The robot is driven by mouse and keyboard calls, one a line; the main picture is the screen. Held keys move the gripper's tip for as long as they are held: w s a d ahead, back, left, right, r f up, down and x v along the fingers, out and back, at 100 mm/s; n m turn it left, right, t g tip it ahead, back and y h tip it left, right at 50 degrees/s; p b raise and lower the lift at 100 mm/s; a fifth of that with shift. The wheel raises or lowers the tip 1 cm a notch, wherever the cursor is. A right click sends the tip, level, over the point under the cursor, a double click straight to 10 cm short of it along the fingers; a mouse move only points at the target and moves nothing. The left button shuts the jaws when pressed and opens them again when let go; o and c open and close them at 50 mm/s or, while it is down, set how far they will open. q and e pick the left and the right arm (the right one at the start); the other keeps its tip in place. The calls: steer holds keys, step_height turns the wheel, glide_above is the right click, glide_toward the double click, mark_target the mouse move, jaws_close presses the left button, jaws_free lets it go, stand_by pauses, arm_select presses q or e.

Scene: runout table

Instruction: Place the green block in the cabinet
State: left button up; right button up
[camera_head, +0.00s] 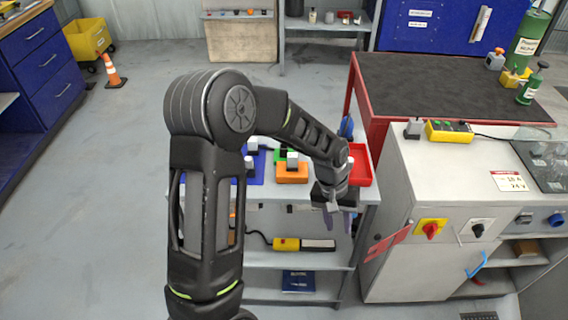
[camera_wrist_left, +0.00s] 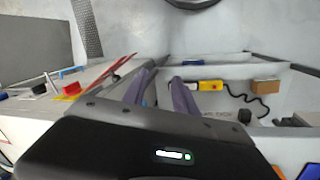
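A green block (camera_head: 281,154) lies on the grey runout table (camera_head: 270,193), partly hidden by my left arm and by the orange block in front. My left gripper (camera_head: 339,218) hangs past the table's front right corner, pointing down, to the right of and nearer than the green block. Its two purple fingers stand apart with nothing seen between them; they also show in the left wrist view (camera_wrist_left: 160,95). A pale grey cabinet (camera_head: 400,205) with switches stands right of the table. Which cabinet the task means I cannot tell. My right gripper is not in view.
An orange block (camera_head: 291,174) with a grey knob, a blue tray (camera_head: 257,170) and a red tray (camera_head: 360,165) are on the table. A yellow-and-black device (camera_head: 287,244) lies on the shelf below. Open floor is left.

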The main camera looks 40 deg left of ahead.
arm_select(q)
steer(key=s+d+f+m+h+b, duration=0.1)
steer(key=s+d+f+b, duration=0.1)
steer(key=s+d+f, duration=0.5)
steer(key=s+d+f+b, duration=0.3)
steer(key=s+d+f, duration=0.5)
steer(key=s+f, duration=0.4)
step_height(320, 180, down, 5)
steer(key=shift+s+r+m+h, duration=0.15)
steer(key=shift+s+m+h, duration=0.25)
